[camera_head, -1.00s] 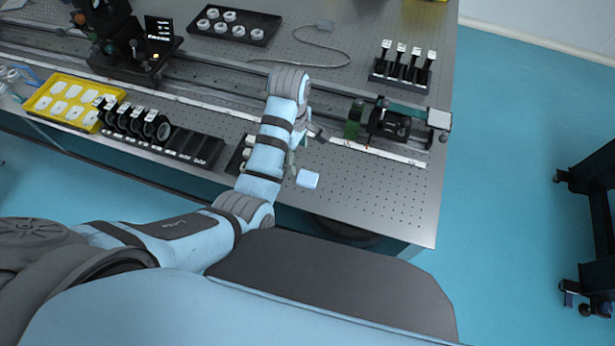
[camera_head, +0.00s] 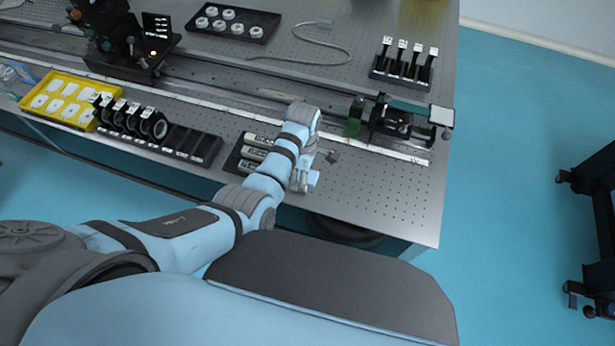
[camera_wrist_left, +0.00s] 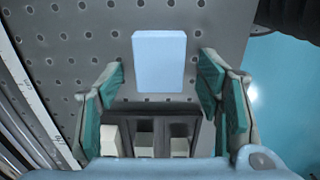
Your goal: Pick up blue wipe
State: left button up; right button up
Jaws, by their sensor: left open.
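The blue wipe (camera_wrist_left: 159,62) is a small pale blue rectangular block, lying on the perforated table near its front edge. In the head view, the wipe (camera_head: 313,178) is partly hidden behind my left gripper (camera_head: 304,180). In the left wrist view, my left gripper (camera_wrist_left: 163,76) is open, with its green-padded fingers on either side of the wipe's near part. A gap shows between each finger and the wipe, and nothing is held. My right gripper is not in view.
A black holder (camera_head: 233,160) with several white-labelled pieces sits just left of the gripper. A rail with an optical mount (camera_head: 393,122) runs behind. A yellow tray (camera_head: 47,106) and a black rack (camera_head: 190,146) lie left. The table is clear to the right of the wipe.

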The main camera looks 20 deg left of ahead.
pick_arm(q)
jog(key=shift+c, duration=0.4)
jog(key=c, duration=0.8)
jog(key=shift+o, duration=0.2)
jog(key=shift+r, duration=0.1)
notch_tip(320, 180, up, 10)
jog(key=p, duration=0.2)
jog(key=shift+p, duration=0.3)
